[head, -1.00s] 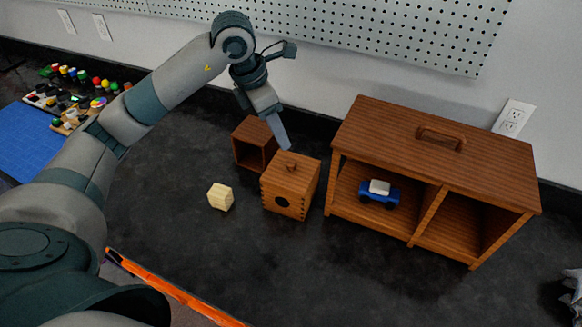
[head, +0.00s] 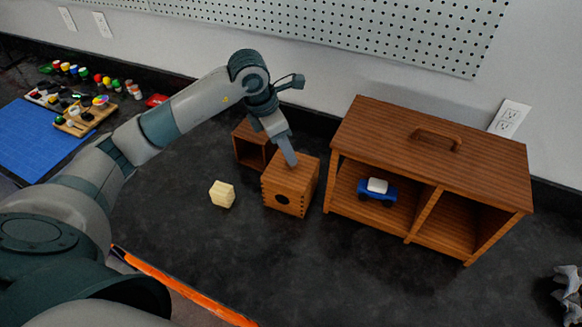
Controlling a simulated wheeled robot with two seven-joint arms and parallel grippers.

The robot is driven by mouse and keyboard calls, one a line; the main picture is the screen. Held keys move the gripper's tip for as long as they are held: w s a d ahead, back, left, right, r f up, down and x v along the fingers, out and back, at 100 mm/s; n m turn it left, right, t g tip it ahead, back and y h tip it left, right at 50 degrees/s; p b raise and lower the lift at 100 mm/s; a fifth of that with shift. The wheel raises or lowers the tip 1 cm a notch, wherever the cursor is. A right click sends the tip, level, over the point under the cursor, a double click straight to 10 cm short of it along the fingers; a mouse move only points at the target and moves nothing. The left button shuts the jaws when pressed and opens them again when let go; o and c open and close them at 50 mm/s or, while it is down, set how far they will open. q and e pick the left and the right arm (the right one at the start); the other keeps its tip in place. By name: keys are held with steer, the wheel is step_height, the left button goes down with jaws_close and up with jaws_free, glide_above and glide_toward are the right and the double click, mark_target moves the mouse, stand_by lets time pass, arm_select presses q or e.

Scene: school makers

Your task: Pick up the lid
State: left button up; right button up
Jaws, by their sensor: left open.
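The lid (head: 300,166) is the wooden top of a small box (head: 288,196) with a round dark hole in its front. The lid sits on the box, and its small knob is now hidden behind my gripper. My left gripper (head: 291,161) points down at the middle of the lid, with its fingers open around or right beside the knob. I cannot tell whether the fingers touch it. My right gripper is not in view.
An open wooden box (head: 250,146) stands just behind the lidded one. A pale block (head: 222,194) lies to the left. A large wooden cabinet (head: 431,150) with a blue toy car (head: 374,191) stands close on the right. The dark table in front is clear.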

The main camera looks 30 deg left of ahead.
arm_select(q)
steer(key=shift+d+f+p, duration=0.1)
steer(key=shift+f+p, duration=0.25)
steer(key=shift+f, duration=0.05)
steer(key=shift+p+x, duration=0.5)
steer(key=shift+x, duration=0.55)
steer(key=shift+w+f, duration=0.1)
steer(key=shift+f, duration=0.6)
jaws_close()
